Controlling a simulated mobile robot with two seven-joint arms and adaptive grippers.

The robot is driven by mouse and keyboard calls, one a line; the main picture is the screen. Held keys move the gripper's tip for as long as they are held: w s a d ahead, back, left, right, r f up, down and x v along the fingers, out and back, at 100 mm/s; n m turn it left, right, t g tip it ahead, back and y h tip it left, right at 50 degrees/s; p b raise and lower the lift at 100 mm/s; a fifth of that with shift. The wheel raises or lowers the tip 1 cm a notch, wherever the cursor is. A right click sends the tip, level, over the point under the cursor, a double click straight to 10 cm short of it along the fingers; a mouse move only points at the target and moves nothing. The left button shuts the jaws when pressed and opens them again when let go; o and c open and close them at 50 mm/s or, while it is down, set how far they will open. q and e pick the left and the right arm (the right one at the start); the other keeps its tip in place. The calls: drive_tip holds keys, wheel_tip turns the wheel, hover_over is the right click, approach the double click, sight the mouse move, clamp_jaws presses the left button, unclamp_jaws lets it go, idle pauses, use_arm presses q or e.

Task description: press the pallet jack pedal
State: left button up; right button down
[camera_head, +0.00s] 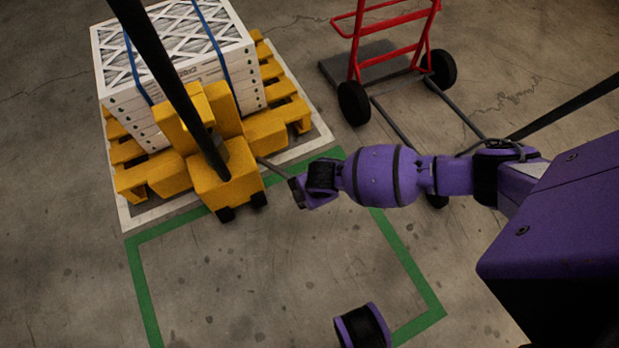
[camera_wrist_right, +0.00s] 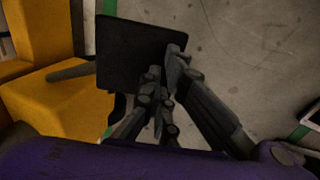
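The yellow pallet jack (camera_head: 226,180) stands at the left in the head view, its forks under a loaded pallet. A thin dark pedal bar (camera_head: 272,167) sticks out from its right side. In the right wrist view the bar (camera_wrist_right: 70,72) leads from the yellow body to a flat black pedal plate (camera_wrist_right: 125,55). My right gripper (camera_wrist_right: 168,68) has its fingertips drawn together at the plate's right edge; I cannot tell whether they touch it. In the head view my right arm reaches in from the right and ends beside the pedal. My left gripper is not in view.
White boxed filters (camera_head: 180,65) with blue straps sit on the yellow pallet (camera_head: 285,95). The jack's long black handle (camera_head: 160,60) leans up toward me. A red hand truck (camera_head: 390,45) stands at the back right. Green floor tape (camera_head: 145,290) outlines bare concrete in front.

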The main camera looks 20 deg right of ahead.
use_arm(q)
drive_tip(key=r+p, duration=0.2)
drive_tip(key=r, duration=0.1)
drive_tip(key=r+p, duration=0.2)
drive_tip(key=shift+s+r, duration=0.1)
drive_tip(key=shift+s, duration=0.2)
use_arm(e)
drive_tip(key=s+v, duration=0.1)
drive_tip(key=v, duration=0.9)
drive_tip(key=shift+s, duration=0.4)
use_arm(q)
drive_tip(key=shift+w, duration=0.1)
use_arm(e)
drive_tip(key=shift+a, duration=0.1)
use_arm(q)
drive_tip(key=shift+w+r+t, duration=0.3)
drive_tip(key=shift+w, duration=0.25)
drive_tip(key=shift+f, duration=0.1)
